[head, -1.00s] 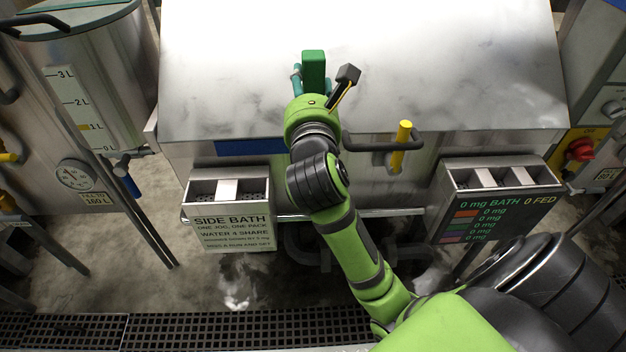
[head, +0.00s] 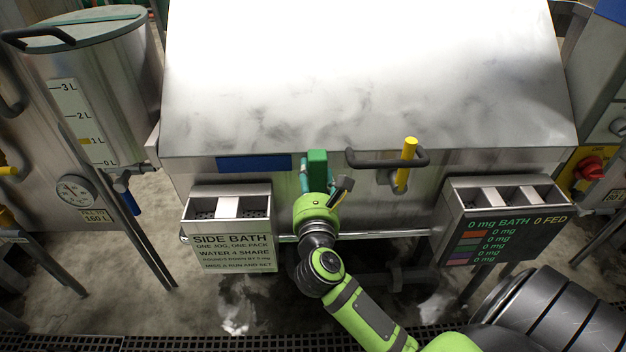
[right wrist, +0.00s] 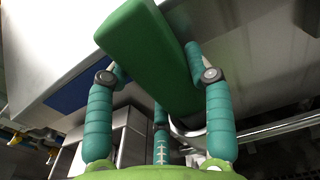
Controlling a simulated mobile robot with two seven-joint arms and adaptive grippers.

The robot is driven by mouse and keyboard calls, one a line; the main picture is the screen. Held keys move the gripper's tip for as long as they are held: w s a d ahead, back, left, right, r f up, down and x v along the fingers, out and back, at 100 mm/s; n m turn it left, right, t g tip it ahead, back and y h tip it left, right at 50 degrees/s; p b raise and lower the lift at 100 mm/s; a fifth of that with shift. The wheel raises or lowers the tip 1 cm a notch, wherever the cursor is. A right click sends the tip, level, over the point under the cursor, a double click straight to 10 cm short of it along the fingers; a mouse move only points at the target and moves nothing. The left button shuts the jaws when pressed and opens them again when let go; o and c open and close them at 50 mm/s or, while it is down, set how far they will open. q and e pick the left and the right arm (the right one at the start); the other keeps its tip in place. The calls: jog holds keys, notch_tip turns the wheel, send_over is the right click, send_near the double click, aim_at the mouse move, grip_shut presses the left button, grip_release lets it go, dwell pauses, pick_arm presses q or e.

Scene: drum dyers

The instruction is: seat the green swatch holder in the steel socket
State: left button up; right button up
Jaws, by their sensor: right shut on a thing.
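The green swatch holder (head: 317,160) is a plain green block, held upright in front of the big steel tank's front face. In the right wrist view the holder (right wrist: 150,50) fills the upper middle, with teal fingers on both sides of it. My right gripper (head: 316,183) is shut on it, clear of the tank, between the two front boxes. I cannot tell for certain which opening is the steel socket; steel-walled slots show in the left box (head: 254,190) and the right box (head: 458,192). My left gripper is out of view.
The tank top (head: 370,120) is bare and pale. A black handle (head: 370,163) and a yellow lever (head: 405,165) stick out to the right of the holder. A horizontal rail (head: 375,234) runs below. A steel drum (head: 125,85) stands at left.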

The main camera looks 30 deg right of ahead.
jog(key=shift+w+f, duration=0.1)
jog(key=o, duration=1.3)
jog(key=shift+f, duration=0.1)
jog(key=shift+b+v, duration=1.5)
jog(key=shift+v, duration=4.6)
